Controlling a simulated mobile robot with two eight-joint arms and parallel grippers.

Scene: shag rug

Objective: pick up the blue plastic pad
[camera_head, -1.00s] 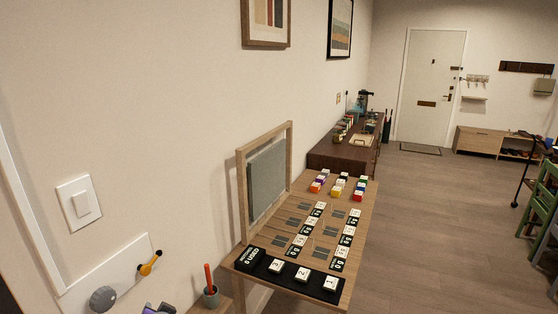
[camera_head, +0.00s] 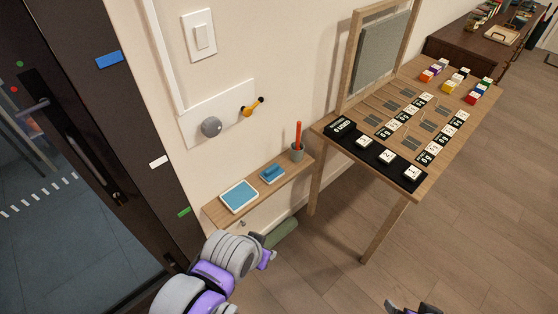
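I cannot tell which of the two is the blue plastic pad. My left gripper (camera_head: 268,258) is in front of and below the shelf, apart from both; its finger gap is not clear. My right gripper (camera_head: 410,307) is cut off by the bottom edge, away from the shelf; its opening is unclear.
A wooden table (camera_head: 377,205) with cards and blocks stands to the right. A dark door (camera_head: 120,130) bearing a blue rectangle (camera_head: 109,60) is at left. The floor at lower right is clear.

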